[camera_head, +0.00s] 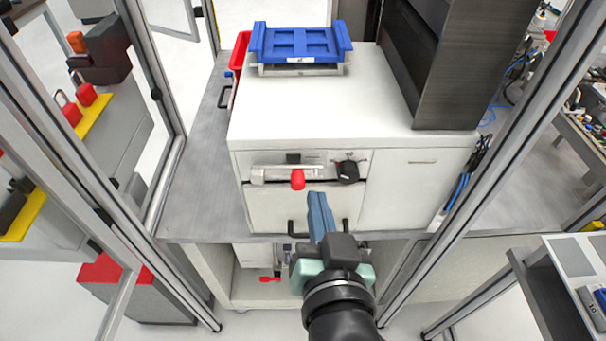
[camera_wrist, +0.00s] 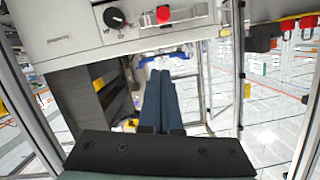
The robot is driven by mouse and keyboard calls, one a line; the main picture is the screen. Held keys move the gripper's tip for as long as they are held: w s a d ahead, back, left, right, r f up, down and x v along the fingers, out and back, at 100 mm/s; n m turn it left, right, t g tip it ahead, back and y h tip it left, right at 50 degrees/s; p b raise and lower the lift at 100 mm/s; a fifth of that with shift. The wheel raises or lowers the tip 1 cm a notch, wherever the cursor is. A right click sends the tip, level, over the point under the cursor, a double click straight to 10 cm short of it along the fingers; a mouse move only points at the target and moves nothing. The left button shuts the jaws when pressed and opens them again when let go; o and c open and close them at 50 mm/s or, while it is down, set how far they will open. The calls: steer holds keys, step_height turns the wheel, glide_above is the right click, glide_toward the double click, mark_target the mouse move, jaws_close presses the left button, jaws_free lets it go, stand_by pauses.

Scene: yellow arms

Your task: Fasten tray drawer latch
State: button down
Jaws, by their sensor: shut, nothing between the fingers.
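The white cabinet (camera_head: 420,175) has a metal latch strip on its front with a red knob (camera_head: 297,180) and a black rotary knob (camera_head: 347,172) to its right. The red knob also shows in the wrist view (camera_wrist: 163,14). Below the strip is a pale drawer front (camera_head: 272,206) with a dark handle, partly hidden by my gripper. My gripper (camera_head: 317,197) is shut and empty, its blue-grey fingers pointing up at the front, below and right of the red knob in the head view. The fingers also show in the wrist view (camera_wrist: 161,74). I cannot tell whether the latch is fastened.
A blue tray (camera_head: 300,43) sits on top of the cabinet, beside a tall dark box (camera_head: 430,65). A red bin (camera_head: 240,55) stands at the cabinet's left. Metal frame posts (camera_head: 150,85) flank the bench on both sides. Open floor lies in front.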

steer(key=shift+w, duration=0.1)
steer(key=p, duration=0.3)
glide_above(304, 183)
steer(key=s, duration=0.1)
step_height(304, 183, down, 2)
steer(key=shift+s+a+f+p, duration=0.1)
steer(key=shift+s+f+p, duration=0.15)
steer(key=shift+f, duration=0.8)
steer(key=shift+s+a+f+p, duration=0.1)
steer(key=shift+f+p, duration=0.1)
steer(key=shift+f, duration=0.8)
steer(key=shift+d, duration=0.1)
steer(key=shift+d+f+m+b, duration=0.1)
steer(key=shift+f+m+b, duration=0.15)
steer(key=shift+m+b, duration=0.1)
